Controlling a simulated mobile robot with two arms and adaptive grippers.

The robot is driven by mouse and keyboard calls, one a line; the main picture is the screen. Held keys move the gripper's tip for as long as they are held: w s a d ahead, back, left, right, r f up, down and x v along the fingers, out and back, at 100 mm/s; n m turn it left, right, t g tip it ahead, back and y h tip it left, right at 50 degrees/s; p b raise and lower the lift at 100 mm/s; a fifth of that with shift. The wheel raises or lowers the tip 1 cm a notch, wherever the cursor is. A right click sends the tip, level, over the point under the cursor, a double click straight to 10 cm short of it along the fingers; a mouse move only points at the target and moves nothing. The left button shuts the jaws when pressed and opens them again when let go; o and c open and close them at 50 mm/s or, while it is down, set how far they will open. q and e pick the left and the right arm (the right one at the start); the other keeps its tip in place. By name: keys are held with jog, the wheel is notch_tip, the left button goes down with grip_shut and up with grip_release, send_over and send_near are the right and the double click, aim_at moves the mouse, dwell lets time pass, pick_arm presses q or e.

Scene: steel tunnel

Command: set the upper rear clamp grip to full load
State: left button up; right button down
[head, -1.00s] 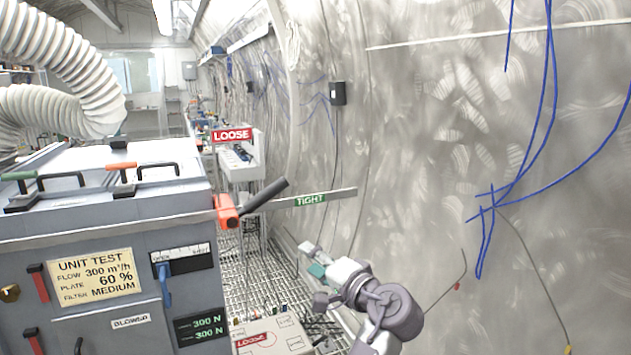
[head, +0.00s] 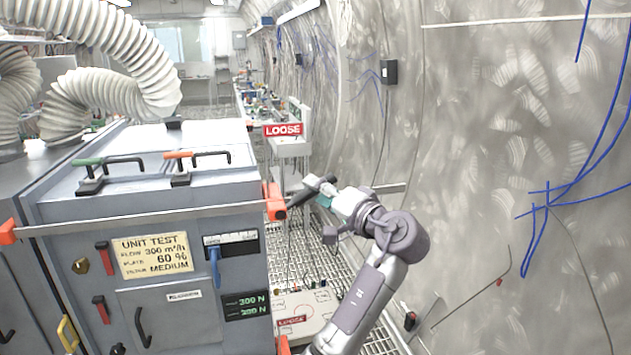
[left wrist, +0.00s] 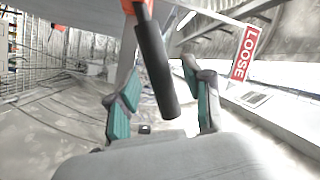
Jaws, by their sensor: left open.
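The upper rear clamp has an orange block (head: 275,201) at the right corner of the grey unit. Its dark bar-shaped grip (head: 302,194) points right and slightly up, between the red LOOSE sign (head: 283,129) and a pale strip (head: 390,188). In the left wrist view the grip (left wrist: 157,65) hangs between the two teal-padded fingers of my left gripper (left wrist: 164,106). The fingers are open, with gaps on both sides of the grip. In the head view my left gripper (head: 322,193) overlaps the grip's outer end. My right gripper is not in view.
The unit's front carries a small force display (head: 246,305), a blue lever (head: 215,266) and a yellow UNIT TEST label (head: 155,255). A second orange clamp block (head: 8,231) is at the left end of the bar. The curved tunnel wall stands close on the right.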

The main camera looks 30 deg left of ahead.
pick_arm(q)
jog(key=shift+x, duration=0.85)
jog(key=shift+c, duration=0.4)
grip_shut()
